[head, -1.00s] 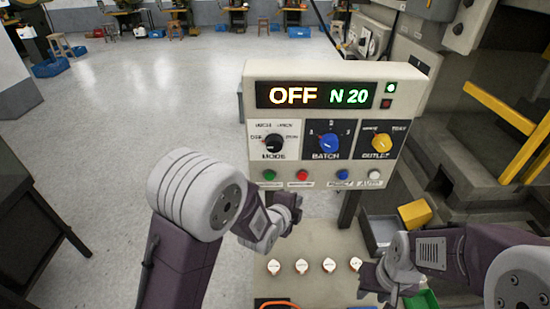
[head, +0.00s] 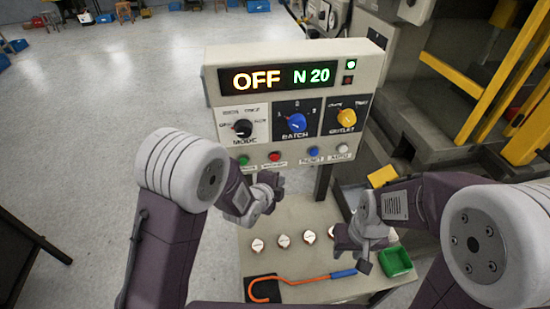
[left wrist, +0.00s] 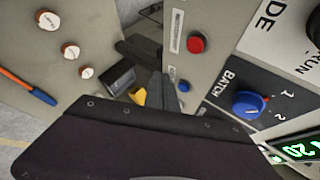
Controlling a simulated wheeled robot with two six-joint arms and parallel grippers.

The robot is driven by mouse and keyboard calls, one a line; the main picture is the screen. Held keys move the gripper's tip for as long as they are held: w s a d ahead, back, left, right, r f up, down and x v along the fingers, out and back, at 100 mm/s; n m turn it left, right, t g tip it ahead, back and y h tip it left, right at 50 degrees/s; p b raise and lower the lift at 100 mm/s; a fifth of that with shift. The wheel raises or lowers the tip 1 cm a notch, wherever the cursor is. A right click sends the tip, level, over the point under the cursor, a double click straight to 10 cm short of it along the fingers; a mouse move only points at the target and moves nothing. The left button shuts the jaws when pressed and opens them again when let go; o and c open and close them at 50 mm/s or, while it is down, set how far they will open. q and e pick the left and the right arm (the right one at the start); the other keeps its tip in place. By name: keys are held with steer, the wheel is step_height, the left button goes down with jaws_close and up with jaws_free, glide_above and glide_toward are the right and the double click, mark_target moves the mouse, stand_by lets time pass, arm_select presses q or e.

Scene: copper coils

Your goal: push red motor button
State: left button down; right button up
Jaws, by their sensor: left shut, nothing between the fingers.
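The control panel (head: 225,88) stands in front of me, its display reading OFF and N 20. The red button (head: 275,156) is in its lower row, between a green button (head: 244,160) and a blue one (head: 313,152). My left gripper (head: 272,184) is shut and empty, just below the red button in the head view. In the left wrist view its dark fingers (left wrist: 145,55) lie left of the red button (left wrist: 197,42), with a gap in the picture; contact is not visible. My right gripper (head: 355,256) is over the table, its finger opening unclear.
Mode, blue batch (head: 297,123) and yellow outlet (head: 347,118) knobs sit above the buttons. The table (head: 215,250) below holds several white round pieces, an orange hook (head: 300,280) with a blue handle and a green tray (head: 396,261). Yellow rails (head: 480,108) stand right.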

mark_target(275, 157)
arm_select(q)
steer(key=w+a, duration=0.1)
steer(key=w, duration=0.5)
steer(key=shift+w+a+p, duration=0.15)
steer(key=shift+w+p, duration=0.15)
steer(key=shift+p, duration=0.05)
steer(key=shift+w, duration=0.15)
stand_by(1.6)
steer(key=shift+w+a, duration=0.15)
steer(key=shift+w, duration=0.1)
steer(key=shift+w, duration=0.5)
stand_by(0.6)
steer(key=shift+s+b, duration=0.1)
steer(key=shift+b, duration=0.2)
steer(key=shift+s+b, duration=0.4)
steer(key=shift+s, duration=0.4)
